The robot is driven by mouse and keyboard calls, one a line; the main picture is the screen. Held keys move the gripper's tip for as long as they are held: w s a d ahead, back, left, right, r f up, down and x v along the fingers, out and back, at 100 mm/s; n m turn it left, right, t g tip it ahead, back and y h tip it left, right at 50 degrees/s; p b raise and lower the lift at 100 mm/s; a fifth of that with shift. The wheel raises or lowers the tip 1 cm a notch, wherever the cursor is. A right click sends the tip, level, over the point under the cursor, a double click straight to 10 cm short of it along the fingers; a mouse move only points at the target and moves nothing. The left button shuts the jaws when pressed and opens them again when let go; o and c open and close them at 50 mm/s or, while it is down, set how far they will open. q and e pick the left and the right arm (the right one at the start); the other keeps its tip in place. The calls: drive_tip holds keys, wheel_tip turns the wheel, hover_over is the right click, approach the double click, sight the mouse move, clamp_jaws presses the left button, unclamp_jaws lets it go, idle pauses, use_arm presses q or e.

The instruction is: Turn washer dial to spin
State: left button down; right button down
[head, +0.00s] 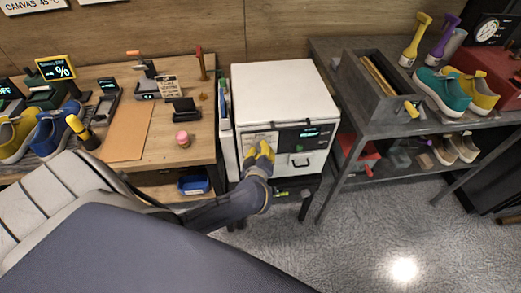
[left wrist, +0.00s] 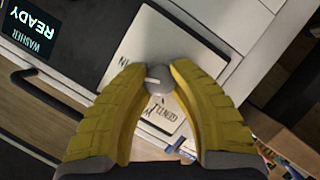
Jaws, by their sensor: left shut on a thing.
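The white washer (head: 280,95) stands between the wooden bench and the metal shelf. Its front has a dark panel with a small lit display (head: 309,133), which reads "WASHER READY" upside down in the left wrist view (left wrist: 32,27). The round grey dial (left wrist: 160,78) sits on a pale label plate (left wrist: 180,50) with partly hidden lettering. My left gripper (head: 262,150) has its yellow fingers shut on the dial, one finger on each side, as the left wrist view shows (left wrist: 159,85). The fingers hide part of the label. My right gripper is not in view.
The wooden bench (head: 125,135) at left holds shoes, a brush and small devices. The metal shelf at right holds a grey bin (head: 372,95) and a teal sneaker (head: 440,92). The floor in front is clear.

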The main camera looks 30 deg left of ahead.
use_arm(q)
drive_tip(key=shift+w+r+m+g, duration=0.15)
drive_tip(key=shift+m+g, duration=0.15)
drive_tip(key=shift+m, duration=0.2)
drive_tip(key=shift+y, duration=0.3)
drive_tip(key=c, duration=1)
unclamp_jaws()
drive_tip(key=v, duration=1.2)
drive_tip(key=shift+r, duration=0.1)
